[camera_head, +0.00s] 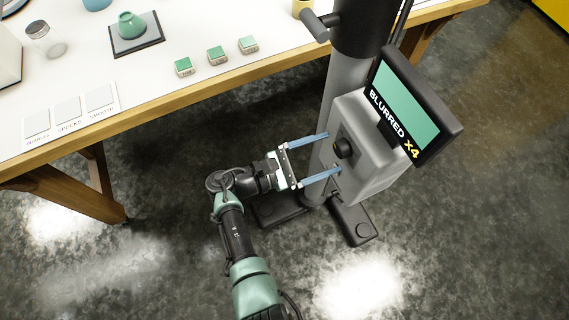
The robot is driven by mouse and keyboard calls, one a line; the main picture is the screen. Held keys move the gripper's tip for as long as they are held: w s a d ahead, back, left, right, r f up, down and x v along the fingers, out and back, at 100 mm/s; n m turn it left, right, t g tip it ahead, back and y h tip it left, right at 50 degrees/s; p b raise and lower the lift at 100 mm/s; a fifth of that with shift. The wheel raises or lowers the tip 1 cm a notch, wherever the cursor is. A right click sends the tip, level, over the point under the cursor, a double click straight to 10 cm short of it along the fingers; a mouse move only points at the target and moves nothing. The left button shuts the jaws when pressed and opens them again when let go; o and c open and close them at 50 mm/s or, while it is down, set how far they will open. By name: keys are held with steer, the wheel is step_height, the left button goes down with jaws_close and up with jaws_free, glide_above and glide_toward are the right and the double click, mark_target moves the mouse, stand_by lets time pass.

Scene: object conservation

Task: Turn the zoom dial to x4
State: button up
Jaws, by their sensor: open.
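The zoom dial (343,148) is a small black round knob on the front of a grey control box (375,165). The box is fixed to a grey and black column. A tilted screen (403,108) above the box reads "BLURRED" in white and "X4" in yellow. My gripper (332,152) is open, with two blue fingers pointing right toward the box. In the picture one finger ends above the dial and the other below it. I cannot tell whether either finger touches the dial. Any marks on the dial are too small to read.
The column (343,80) stands on dark feet (352,222) on the floor. A white table with a wooden edge (200,93) runs along the upper left. It bears a green vase (131,25) on a dark mat, several small green samples and a glass jar (46,42). The floor at lower right is clear.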

steer(key=f+b+v, duration=0.1)
steer(key=b+v, duration=0.1)
steer(key=v, duration=0.9)
steer(key=shift+r, duration=0.4)
